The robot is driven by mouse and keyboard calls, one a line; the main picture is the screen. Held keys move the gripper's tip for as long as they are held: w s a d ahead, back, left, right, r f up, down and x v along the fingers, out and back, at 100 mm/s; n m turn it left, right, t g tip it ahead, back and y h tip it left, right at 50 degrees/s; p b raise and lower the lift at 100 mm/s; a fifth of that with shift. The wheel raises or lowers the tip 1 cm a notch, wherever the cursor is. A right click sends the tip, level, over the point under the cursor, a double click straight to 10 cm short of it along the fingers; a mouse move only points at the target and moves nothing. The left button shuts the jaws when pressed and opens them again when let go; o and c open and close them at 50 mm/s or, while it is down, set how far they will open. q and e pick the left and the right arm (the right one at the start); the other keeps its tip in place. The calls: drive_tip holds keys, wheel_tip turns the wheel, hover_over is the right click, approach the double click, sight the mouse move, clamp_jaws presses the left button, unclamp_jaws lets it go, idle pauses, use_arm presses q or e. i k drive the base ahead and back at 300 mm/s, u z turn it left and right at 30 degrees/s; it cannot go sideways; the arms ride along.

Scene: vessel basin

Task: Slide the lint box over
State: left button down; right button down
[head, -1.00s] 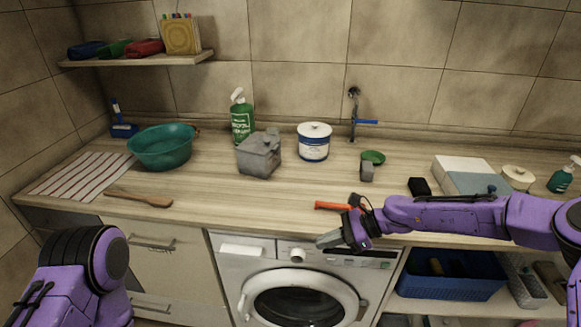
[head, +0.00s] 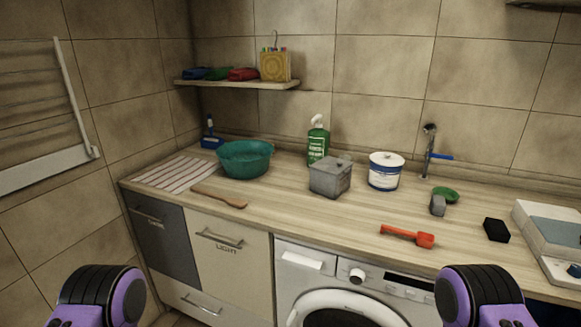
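The likely lint box is a grey lidded box (head: 330,177) on the wooden counter. It stands between the teal basin (head: 244,159) and the white-and-blue tub (head: 385,171), in front of the green spray bottle (head: 318,145). Neither of my grippers is in view. Only purple and black parts of my two arms show at the bottom left and bottom right, away from the box.
A red scoop (head: 407,236) lies near the counter's front edge, right of the box. A wooden spoon (head: 219,197) and a striped cloth (head: 172,174) lie to the left. A black block (head: 496,229) is at right. Counter directly before the box is clear.

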sight(329, 186)
drive_tip(key=u, duration=1.75)
drive_tip(key=i, duration=1.15)
drive_tip(key=z, duration=1.95)
